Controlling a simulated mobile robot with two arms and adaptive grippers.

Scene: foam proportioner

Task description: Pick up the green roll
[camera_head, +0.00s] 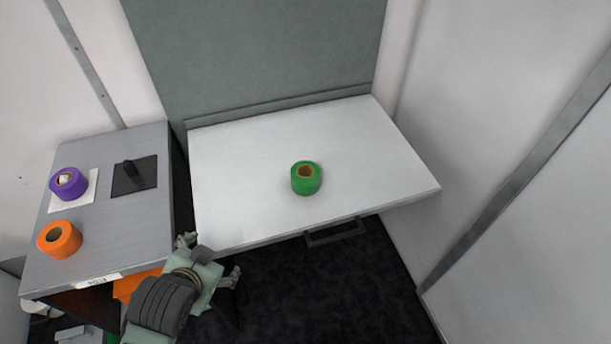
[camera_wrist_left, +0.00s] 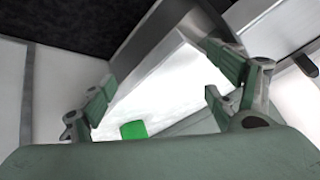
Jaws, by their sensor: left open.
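The green roll (camera_head: 305,178) sits on the white fold-down table (camera_head: 240,205), near its middle, with its hole facing up. It also shows in the left wrist view (camera_wrist_left: 133,130), low between the fingers and partly hidden by the gripper body. My left gripper (camera_head: 213,253) is open and empty at the table's front left edge, left of and nearer than the roll, apart from it. Its two spread fingers show in the left wrist view (camera_wrist_left: 160,95). My right gripper is in neither view.
A grey cabinet (camera_head: 100,222) stands left of the table, with a purple roll (camera_head: 69,184) on a white square, an orange roll (camera_head: 59,239) and a black plate with a peg (camera_head: 133,176). A dark handle (camera_head: 336,233) sits under the table's front edge. The white tabletop around the green roll is clear.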

